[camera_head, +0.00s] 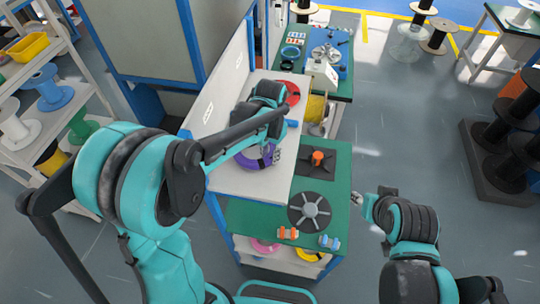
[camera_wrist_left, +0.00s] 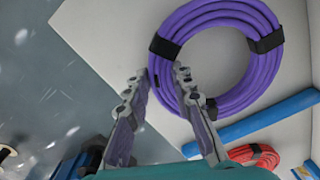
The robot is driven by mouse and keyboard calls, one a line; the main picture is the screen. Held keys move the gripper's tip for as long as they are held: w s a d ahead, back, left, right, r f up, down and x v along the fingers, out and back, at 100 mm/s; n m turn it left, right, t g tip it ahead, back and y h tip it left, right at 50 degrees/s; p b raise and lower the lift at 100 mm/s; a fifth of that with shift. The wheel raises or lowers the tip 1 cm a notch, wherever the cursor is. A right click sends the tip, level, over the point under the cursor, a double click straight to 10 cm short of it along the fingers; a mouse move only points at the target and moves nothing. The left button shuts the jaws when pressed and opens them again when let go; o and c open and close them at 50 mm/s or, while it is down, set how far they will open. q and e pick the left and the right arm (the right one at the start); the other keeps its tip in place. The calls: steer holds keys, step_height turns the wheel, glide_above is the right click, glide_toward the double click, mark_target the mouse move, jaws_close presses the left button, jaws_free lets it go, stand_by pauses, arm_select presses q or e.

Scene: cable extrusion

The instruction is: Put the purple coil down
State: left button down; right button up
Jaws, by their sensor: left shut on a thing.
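The purple coil (camera_head: 243,162) is at the white worktop (camera_head: 225,183), partly hidden by my left arm. In the left wrist view the purple coil (camera_wrist_left: 254,92) shows as a ring with black straps over the white surface. My left gripper (camera_head: 276,154) is at the coil's right side. In the wrist view its fingers (camera_wrist_left: 158,76) straddle the coil's rim, shut on it. I cannot tell whether the coil touches the surface or hovers just above it. My right gripper (camera_head: 358,199) is apart, beside the green table's right edge; its fingers are too small to read.
A red coil (camera_head: 292,92) lies farther back on the white worktop, past a blue bar (camera_wrist_left: 262,119). The green table (camera_head: 338,172) holds a grey spoked disc (camera_head: 309,211) and an orange-topped black plate (camera_head: 317,158). Shelves with spools stand left; black spools (camera_head: 500,130) stand right.

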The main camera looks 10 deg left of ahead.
arm_select(q)
steer(key=shift+w+f, duration=0.15)
steer(key=shift+f, duration=0.5)
steer(key=c, duration=1.3)
jaws_free()
